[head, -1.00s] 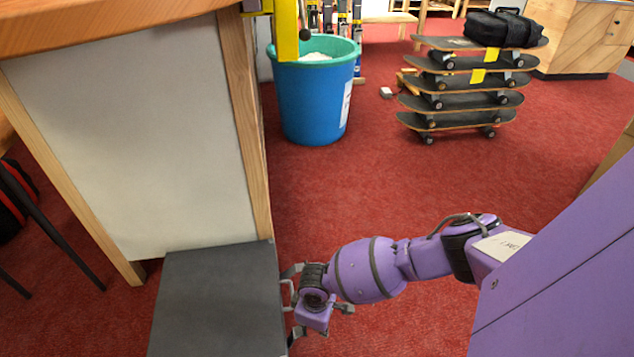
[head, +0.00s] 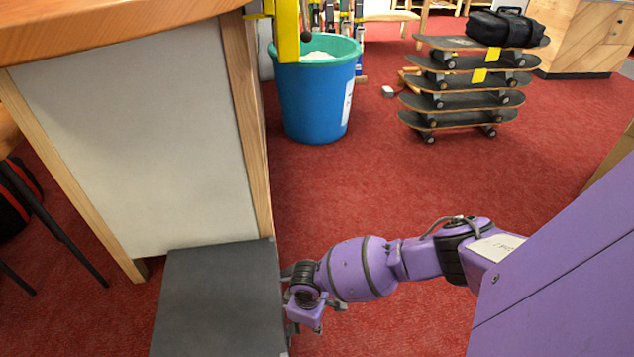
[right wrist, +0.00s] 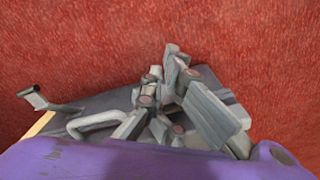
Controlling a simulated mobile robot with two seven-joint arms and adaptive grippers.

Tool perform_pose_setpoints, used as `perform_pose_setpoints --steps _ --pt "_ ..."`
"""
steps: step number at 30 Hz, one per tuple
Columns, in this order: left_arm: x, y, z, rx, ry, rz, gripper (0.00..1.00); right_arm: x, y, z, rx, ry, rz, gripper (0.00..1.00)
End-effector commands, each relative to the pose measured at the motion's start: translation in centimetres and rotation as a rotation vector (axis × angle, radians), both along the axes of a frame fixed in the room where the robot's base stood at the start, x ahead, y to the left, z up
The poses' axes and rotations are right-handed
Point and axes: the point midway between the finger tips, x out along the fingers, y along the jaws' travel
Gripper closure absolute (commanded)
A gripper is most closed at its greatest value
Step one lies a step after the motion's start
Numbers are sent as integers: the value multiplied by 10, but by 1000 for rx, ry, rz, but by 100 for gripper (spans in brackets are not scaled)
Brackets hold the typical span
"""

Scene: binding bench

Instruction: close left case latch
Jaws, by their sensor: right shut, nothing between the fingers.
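The dark grey case (head: 215,300) lies at the lower left in the head view, against the wooden-edged bench. My right gripper (head: 290,280) is at its right side, near the far end, with fingers close together and nothing held. In the right wrist view my gripper (right wrist: 182,112) covers part of the case (right wrist: 100,103). A pale grey looped handle (right wrist: 95,122) shows beside the fingers. A grey latch lever (right wrist: 32,97) stands out further left. The latch at the gripper is hidden by the fingers; whether they touch it I cannot tell. My left gripper is not in view.
The bench (head: 140,140) rises directly behind the case. A blue bin (head: 315,100) and a stack of skateboards (head: 465,95) stand farther back. Red carpet (head: 400,185) is open between them and my right arm.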

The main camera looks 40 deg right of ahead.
Motion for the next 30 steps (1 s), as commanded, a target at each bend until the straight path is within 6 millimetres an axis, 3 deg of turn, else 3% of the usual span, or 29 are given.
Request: perform_pose_setpoints --steps 8,22,30 --pt "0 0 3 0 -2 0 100 0 1 1 0 2 0 100" --pt "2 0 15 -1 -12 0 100 -18 -28 2 0 1 -1 100" --pt "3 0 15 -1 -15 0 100 -19 -31 1 0 1 0 100"
